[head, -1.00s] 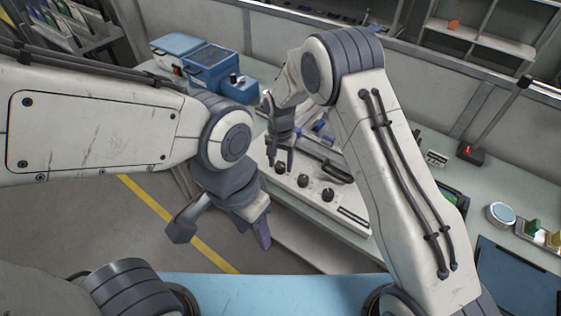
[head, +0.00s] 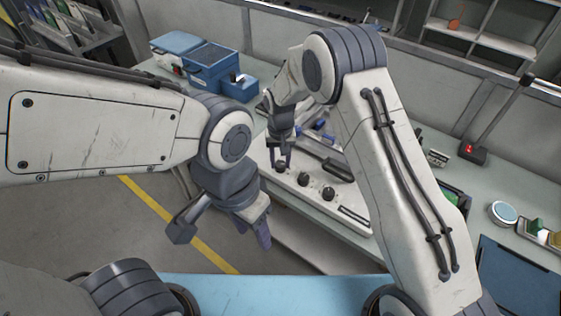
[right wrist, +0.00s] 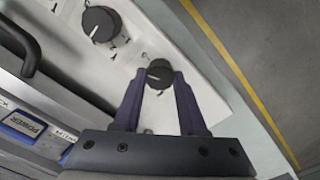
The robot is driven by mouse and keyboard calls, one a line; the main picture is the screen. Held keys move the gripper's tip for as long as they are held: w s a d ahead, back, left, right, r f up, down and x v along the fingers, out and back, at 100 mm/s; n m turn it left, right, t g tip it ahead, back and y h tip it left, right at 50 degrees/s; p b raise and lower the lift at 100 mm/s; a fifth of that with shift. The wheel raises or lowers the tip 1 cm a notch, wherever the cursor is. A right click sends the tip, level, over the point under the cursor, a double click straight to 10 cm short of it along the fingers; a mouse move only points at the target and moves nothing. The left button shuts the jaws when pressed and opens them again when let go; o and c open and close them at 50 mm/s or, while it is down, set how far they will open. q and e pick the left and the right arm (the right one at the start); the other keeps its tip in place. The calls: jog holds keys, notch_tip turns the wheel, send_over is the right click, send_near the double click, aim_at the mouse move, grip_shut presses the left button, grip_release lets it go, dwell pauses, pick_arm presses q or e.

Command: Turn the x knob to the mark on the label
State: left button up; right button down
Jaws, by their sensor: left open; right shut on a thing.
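My right gripper (right wrist: 160,77) is shut on a small round black knob (right wrist: 159,73) with a pale pointer line, its fingertips on either side. In the head view the right gripper (head: 281,160) points down over the left end of the white panel (head: 350,208), at the leftmost knob (head: 280,167). A middle knob (head: 304,180) and a right knob (head: 328,194) stand in the same row. A larger black knob (right wrist: 101,23) shows in the right wrist view. The label lettering and mark are too small to read. My left gripper (head: 222,237) is open and empty, away from the panel.
A black handle (right wrist: 24,45) rises beside the knobs. Blue boxes (head: 208,66) stand on the bench at the back left. A red-buttoned box (head: 469,152) and a round light-blue-topped item (head: 503,213) sit to the right. Floor is open left of the panel.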

aim_at(281, 163)
jog(key=n, duration=0.6)
jog(key=shift+n+b, duration=0.3)
jog(key=n, duration=0.6)
jog(key=shift+r+n, duration=0.1)
jog(key=shift+n, duration=0.2)
jog(key=shift+c, duration=2.3)
grip_release()
notch_tip(281, 163, up, 10)
jog(key=b, duration=0.2)
jog(key=shift+r, duration=0.2)
